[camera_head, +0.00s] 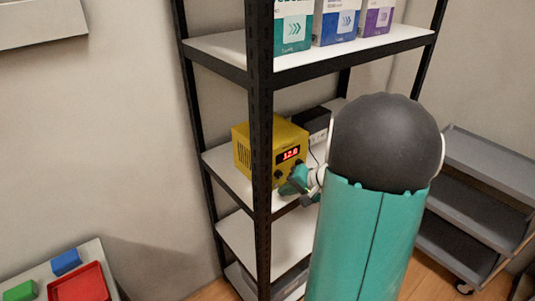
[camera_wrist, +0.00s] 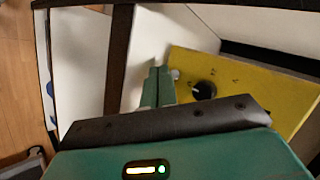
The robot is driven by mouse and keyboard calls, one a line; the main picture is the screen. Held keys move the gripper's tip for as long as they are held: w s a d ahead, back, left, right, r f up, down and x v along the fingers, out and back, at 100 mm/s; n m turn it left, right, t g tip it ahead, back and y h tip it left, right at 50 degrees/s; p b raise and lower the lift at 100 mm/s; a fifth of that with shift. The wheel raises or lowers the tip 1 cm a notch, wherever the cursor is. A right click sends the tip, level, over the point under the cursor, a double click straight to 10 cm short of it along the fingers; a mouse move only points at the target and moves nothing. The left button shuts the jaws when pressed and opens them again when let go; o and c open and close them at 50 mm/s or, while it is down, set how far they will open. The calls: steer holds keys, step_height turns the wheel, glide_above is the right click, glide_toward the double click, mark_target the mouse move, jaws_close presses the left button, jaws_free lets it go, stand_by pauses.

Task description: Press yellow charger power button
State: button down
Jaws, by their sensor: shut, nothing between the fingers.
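The yellow charger (camera_head: 289,136) sits on the middle shelf of the black rack, partly behind the front post. Its red display (camera_head: 290,154) is lit and seems to read 12.0. My gripper (camera_head: 287,187) is shut and empty, low in front of the charger's face. In the wrist view the shut fingers (camera_wrist: 159,72) point toward the shelf beside the charger's yellow face (camera_wrist: 245,82). A small pale round button (camera_wrist: 175,74) shows just right of the fingertips. A black knob (camera_wrist: 204,91) is further right. I cannot tell whether the fingertips touch the button.
The rack's black post (camera_head: 260,120) stands close left of my gripper. A black box (camera_head: 313,122) is behind the charger. Cartons (camera_head: 336,22) stand on the shelf above. A grey cart (camera_head: 480,200) is at right; a table with a red tray (camera_head: 80,285) is at lower left.

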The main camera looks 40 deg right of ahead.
steer(key=shift+w, duration=0.2)
steer(key=shift+w, duration=0.3)
steer(key=shift+w, duration=0.15)
stand_by(0.6)
steer(key=shift+s, duration=0.65)
steer(key=shift+s, duration=0.1)
steer(key=s, duration=0.5)
steer(key=shift+s, duration=0.4)
steer(key=shift+d, duration=0.1)
stand_by(0.4)
